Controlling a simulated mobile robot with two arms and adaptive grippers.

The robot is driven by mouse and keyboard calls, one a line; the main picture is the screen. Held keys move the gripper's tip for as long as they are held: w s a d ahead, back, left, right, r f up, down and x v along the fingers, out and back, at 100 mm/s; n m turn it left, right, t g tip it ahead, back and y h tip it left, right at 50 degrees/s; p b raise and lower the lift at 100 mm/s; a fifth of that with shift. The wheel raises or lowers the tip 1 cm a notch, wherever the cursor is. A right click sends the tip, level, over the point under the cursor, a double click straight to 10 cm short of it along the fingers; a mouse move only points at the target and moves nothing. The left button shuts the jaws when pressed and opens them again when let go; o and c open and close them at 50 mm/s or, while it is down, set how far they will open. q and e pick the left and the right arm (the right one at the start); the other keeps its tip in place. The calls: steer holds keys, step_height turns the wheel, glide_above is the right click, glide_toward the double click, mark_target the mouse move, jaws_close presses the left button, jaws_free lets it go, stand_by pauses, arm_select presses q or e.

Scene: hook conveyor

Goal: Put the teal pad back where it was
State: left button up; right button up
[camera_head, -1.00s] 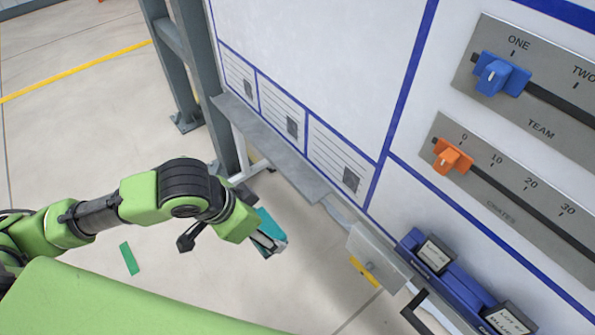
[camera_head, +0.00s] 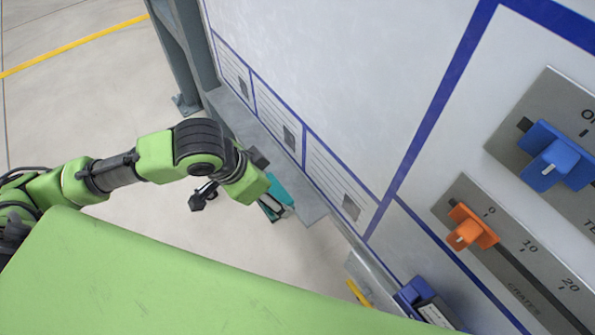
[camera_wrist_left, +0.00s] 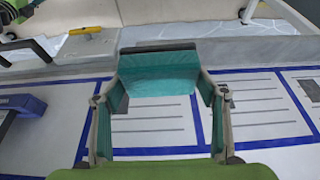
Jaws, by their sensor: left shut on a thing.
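My left gripper (camera_head: 272,205) is shut on the teal pad (camera_head: 280,189), beside the grey ledge at the foot of the white board. In the left wrist view the teal pad (camera_wrist_left: 160,82) spans between the two fingers and has a dark strip along its far edge. The fingers hide part of the pad in the head view. I cannot tell whether the pad touches the ledge (camera_head: 235,115). My right gripper is not in view.
The white board (camera_head: 330,90) with blue lines rises on the right. It carries an orange slider (camera_head: 470,228) and a blue slider (camera_head: 555,160). A blue holder (camera_head: 412,292) sits low on the board. A grey post (camera_head: 185,50) stands behind the ledge.

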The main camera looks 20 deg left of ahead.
arm_select(q)
steer(key=w+f, duration=0.2)
steer(key=w, duration=0.1)
steer(key=w+d+f+p, duration=0.1)
steer(key=w+f, duration=0.2)
steer(key=w, duration=0.1)
steer(key=w+f+p, duration=0.1)
steer(key=w+f, duration=0.2)
steer(key=w, duration=0.1)
steer(key=shift+d+f, duration=0.15)
steer(key=shift+w+f, duration=0.15)
steer(key=f+p, duration=0.1)
steer(key=f, duration=0.2)
steer(key=shift+w, duration=0.2)
steer(key=shift+f, duration=0.25)
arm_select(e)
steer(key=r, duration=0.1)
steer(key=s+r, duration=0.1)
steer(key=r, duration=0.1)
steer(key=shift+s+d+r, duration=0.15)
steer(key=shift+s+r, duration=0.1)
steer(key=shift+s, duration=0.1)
arm_select(q)
steer(key=o, duration=1)
steer(key=shift+f, duration=0.1)
